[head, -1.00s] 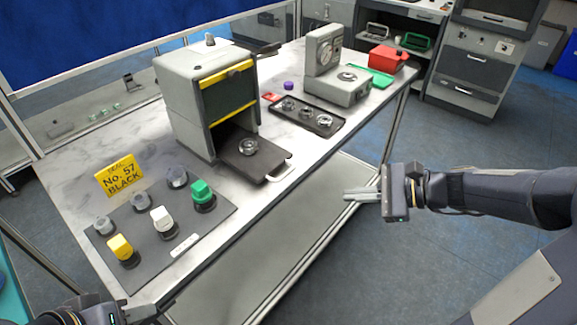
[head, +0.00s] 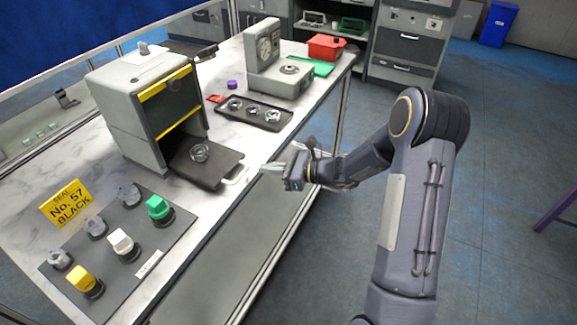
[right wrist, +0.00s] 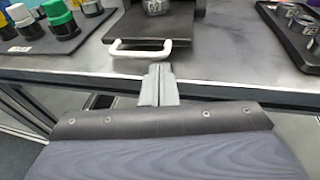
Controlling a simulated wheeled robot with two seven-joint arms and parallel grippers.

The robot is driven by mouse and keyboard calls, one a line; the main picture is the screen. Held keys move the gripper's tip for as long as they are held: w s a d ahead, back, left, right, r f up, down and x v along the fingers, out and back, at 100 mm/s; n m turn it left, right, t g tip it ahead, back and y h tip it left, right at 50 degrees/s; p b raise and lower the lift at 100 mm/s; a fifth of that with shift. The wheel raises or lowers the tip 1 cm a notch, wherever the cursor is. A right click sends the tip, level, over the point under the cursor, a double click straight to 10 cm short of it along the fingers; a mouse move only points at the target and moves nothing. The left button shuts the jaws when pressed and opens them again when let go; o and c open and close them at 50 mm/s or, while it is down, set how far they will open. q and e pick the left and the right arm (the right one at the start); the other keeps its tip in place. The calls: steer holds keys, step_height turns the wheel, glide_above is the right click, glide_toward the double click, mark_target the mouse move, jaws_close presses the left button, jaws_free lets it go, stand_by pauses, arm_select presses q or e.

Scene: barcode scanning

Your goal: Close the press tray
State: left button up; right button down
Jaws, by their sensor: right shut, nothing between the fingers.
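The press (head: 150,105) is a grey box with yellow bars around its front opening. Its dark press tray (head: 192,172) is pulled out at the front, with a metal ring part (head: 199,152) on it. The tray's white handle (head: 236,175) faces the table's front edge; in the right wrist view the handle (right wrist: 140,50) lies just beyond my fingertips. My right gripper (head: 272,167) is shut and empty, in front of the handle and pointing at it, with a small gap in the right wrist view. My left gripper is out of view.
A dark tray (head: 255,112) with several metal rings lies right of the press tray. A mat (head: 150,262) with coloured stamps lies left, beside a yellow sign (head: 66,203). A grey gauge device (head: 280,70) and red box (head: 326,46) stand farther back.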

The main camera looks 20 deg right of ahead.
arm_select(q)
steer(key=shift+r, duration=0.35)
arm_select(e)
steer(key=shift+x, duration=1.45)
